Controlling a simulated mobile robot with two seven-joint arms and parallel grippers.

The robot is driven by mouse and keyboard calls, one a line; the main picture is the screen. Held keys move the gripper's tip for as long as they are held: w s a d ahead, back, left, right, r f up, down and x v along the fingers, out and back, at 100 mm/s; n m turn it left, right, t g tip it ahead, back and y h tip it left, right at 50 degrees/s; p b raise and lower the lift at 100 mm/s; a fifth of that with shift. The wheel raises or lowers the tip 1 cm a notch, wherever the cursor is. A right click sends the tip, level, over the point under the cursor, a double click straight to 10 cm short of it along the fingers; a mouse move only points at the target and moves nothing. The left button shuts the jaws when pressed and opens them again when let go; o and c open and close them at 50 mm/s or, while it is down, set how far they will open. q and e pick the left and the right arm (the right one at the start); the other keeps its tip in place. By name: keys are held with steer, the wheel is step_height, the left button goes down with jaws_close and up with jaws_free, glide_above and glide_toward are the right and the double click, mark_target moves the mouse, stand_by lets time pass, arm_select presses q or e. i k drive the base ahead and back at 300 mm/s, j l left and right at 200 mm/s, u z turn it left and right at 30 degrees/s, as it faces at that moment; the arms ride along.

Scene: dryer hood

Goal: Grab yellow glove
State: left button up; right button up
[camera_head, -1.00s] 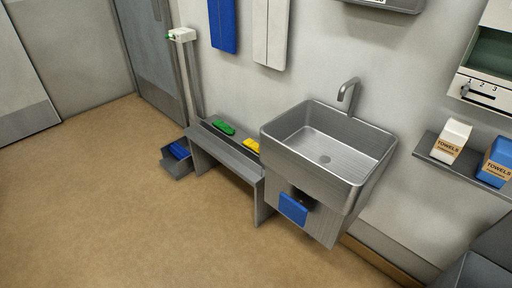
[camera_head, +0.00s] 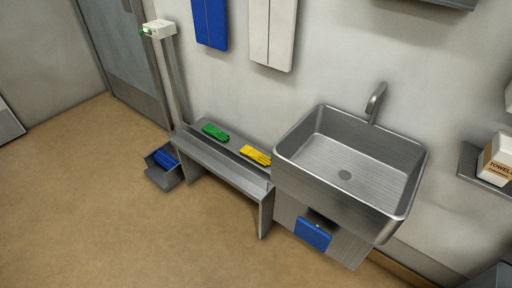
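The yellow glove (camera_head: 256,155) lies on the right part of a low grey bench (camera_head: 224,168), close to the left side of the sink. It is fully visible in the head view. A green glove (camera_head: 215,132) lies on the same bench to its left, apart from it. Neither of my grippers shows in the head view.
A steel sink (camera_head: 345,170) with a tap stands right of the bench, with a blue panel (camera_head: 312,234) below. A grey bin (camera_head: 163,178) with blue contents stands on the floor left of the bench. The brown floor (camera_head: 110,215) in front is clear.

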mark_target(249, 151)
steer(key=i+j+z, duration=0.1)
steer(key=i+j, duration=0.2)
steer(key=i+j+z, duration=0.1)
steer(key=i+j, duration=0.15)
steer(key=i+j+z, duration=0.1)
steer(key=i+j, duration=0.2)
steer(key=j, duration=0.15)
steer(key=i+j+z, duration=0.1)
steer(key=i+j, duration=0.15)
steer(key=i+j+z, duration=0.1)
steer(key=j, duration=0.4)
steer(key=i+j+z, duration=0.1)
steer(key=i+j, duration=0.25)
steer(key=i+j+z, duration=0.1)
steer(key=j, duration=0.35)
steer(key=i, duration=0.1)
